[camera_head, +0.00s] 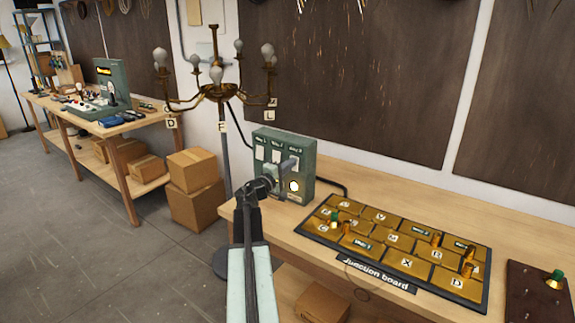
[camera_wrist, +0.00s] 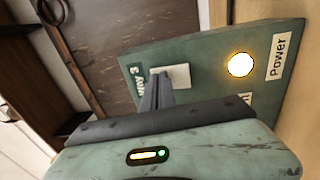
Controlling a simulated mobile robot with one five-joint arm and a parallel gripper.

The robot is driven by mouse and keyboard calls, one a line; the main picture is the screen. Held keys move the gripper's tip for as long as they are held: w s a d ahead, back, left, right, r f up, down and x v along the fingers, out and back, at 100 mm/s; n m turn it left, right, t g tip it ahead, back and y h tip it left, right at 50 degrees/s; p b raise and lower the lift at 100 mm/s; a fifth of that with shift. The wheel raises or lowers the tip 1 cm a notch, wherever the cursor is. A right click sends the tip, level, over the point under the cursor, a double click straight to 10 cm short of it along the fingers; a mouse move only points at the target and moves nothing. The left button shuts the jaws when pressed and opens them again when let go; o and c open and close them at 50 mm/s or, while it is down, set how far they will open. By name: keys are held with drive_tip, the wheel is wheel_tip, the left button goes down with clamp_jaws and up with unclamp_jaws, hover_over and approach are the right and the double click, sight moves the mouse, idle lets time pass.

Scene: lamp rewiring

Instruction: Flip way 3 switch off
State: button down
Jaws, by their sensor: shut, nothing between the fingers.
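The green switch box (camera_head: 270,138) stands on the bench with its way labels in a row along the top of its face. Its lit round power light (camera_head: 294,186) glows below the switches. In the wrist view the Way 3 label (camera_wrist: 138,84) sits beside a pale switch plate (camera_wrist: 180,75), and the power light (camera_wrist: 241,64) is lit there too. My gripper (camera_head: 291,163) is shut and empty, with its tips at the box face over the Way 3 plate. The fingers (camera_wrist: 158,78) hide part of that plate, so I cannot tell the switch position or whether they touch it.
The junction board (camera_head: 365,268) with brass tiles and several pegs lies right of the box. A brown block (camera_head: 535,290) with a green-topped peg is at far right. A chandelier (camera_head: 218,92) stands behind left. Cardboard boxes (camera_head: 193,203) sit on the floor at left.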

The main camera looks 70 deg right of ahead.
drive_tip(key=r+p+v, duration=0.1)
drive_tip(key=r+v, duration=0.2)
drive_tip(key=v, duration=1)
drive_tip(key=shift+w+a+p, duration=0.15)
drive_tip(key=shift+a+p, duration=0.2)
drive_tip(key=shift+a, duration=0.15)
